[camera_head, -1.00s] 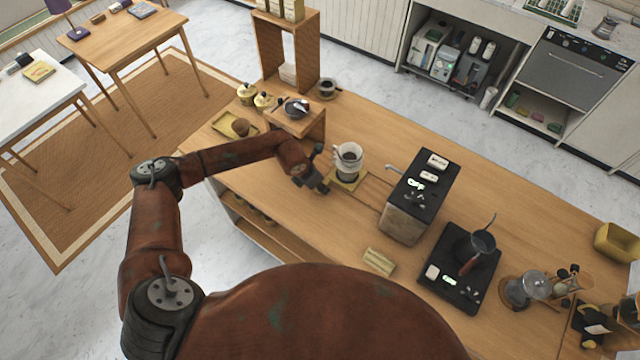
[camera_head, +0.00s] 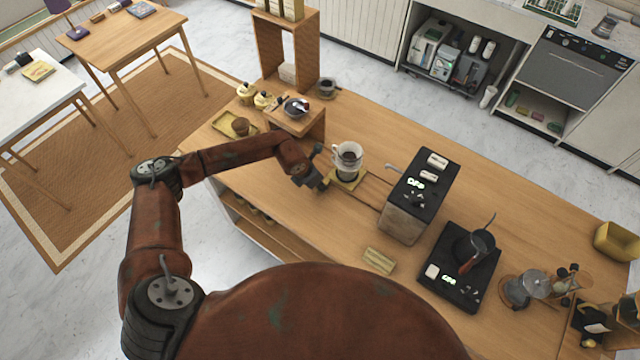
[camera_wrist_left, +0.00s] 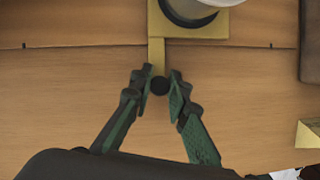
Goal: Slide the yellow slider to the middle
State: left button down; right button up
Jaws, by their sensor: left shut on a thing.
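The yellow slider (camera_head: 350,184) is a flat plate on the wooden counter, with a white dripper and dark-bottomed vessel (camera_head: 348,158) standing on it. In the left wrist view, the slider's plate (camera_wrist_left: 218,27) has a narrow yellow arm (camera_wrist_left: 156,52) ending in a round dark knob (camera_wrist_left: 160,85). The arm crosses a thin groove in the counter between two small dark marks. My left gripper (camera_wrist_left: 160,84) is shut on the knob, one finger on each side. In the head view, my left gripper (camera_head: 319,183) is left of the plate. My right gripper is not in view.
A black-topped machine (camera_head: 417,205) stands right of the slider, with a black scale (camera_head: 455,266) beyond it. A small wooden stand (camera_head: 303,124) and yellow tray (camera_head: 222,124) are at the back left. A ribbed yellow block (camera_head: 379,260) lies near the front edge.

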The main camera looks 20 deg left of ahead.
pick_arm(q)
jog(key=shift+a, duration=0.15)
jog(key=a, duration=0.1)
jog(key=w+a+b, duration=0.1)
jog(key=a+b, duration=0.1)
jog(key=a, duration=0.1)
jog(key=shift+w+f, duration=0.1)
jog(key=shift+w, duration=0.15)
jog(key=c, duration=2.2)
grip_release()
jog(key=o, duration=0.4)
jog(key=shift+c, duration=0.2)
